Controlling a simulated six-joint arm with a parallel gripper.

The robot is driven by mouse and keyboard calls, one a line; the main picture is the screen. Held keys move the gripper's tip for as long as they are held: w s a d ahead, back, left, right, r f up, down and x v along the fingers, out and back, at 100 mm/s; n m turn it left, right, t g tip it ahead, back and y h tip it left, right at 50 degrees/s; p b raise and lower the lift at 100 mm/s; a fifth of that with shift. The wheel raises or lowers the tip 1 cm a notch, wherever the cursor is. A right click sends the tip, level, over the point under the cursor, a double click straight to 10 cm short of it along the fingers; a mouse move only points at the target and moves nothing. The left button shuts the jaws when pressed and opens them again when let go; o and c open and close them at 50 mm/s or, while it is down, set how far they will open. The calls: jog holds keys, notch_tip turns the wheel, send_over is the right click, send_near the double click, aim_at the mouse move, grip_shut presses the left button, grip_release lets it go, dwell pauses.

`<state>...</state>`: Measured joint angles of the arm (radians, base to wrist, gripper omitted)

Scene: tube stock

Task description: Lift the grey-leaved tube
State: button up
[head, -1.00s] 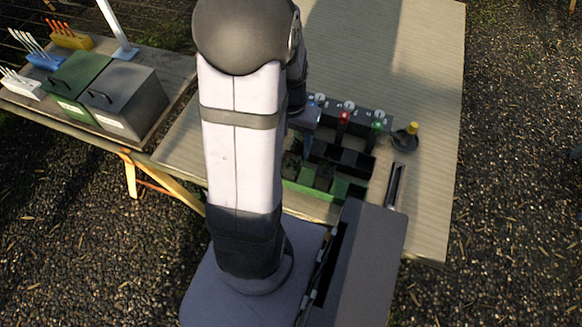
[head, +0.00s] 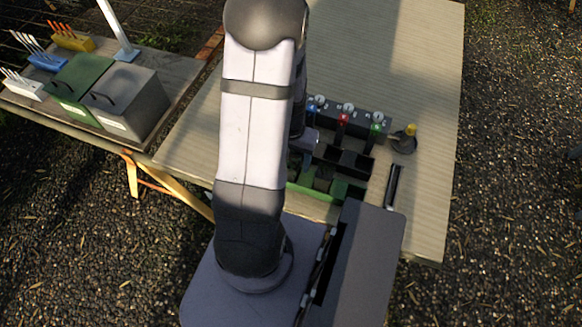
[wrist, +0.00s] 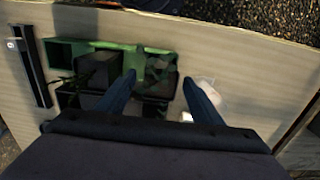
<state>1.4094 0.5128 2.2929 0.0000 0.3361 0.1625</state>
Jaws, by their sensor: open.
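My gripper (wrist: 159,84) is open in the wrist view, its two dark fingers spread over a green tray (wrist: 68,47) with compartments. A tube with a small, dull grey-green leafy plant (wrist: 159,68) shows between and just beyond the fingertips, apart from both. I cannot tell for certain which plant is the grey-leaved one; the tube bodies are mostly hidden. In the head view my arm covers part of the green tray (head: 331,187), and the plants are too small and dark to tell apart.
A dark rack with blue, red and green knobs (head: 343,118) stands behind the black compartments (head: 345,160). A yellow-topped black stand (head: 404,140) is to the right. Green (head: 78,82) and grey (head: 125,98) bins sit on the left table. The far tabletop is clear.

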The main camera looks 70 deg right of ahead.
jog(key=shift+f, duration=0.55)
jog(key=c, duration=1.2)
jog(key=shift+c, duration=0.2)
jog(key=shift+r, duration=0.2)
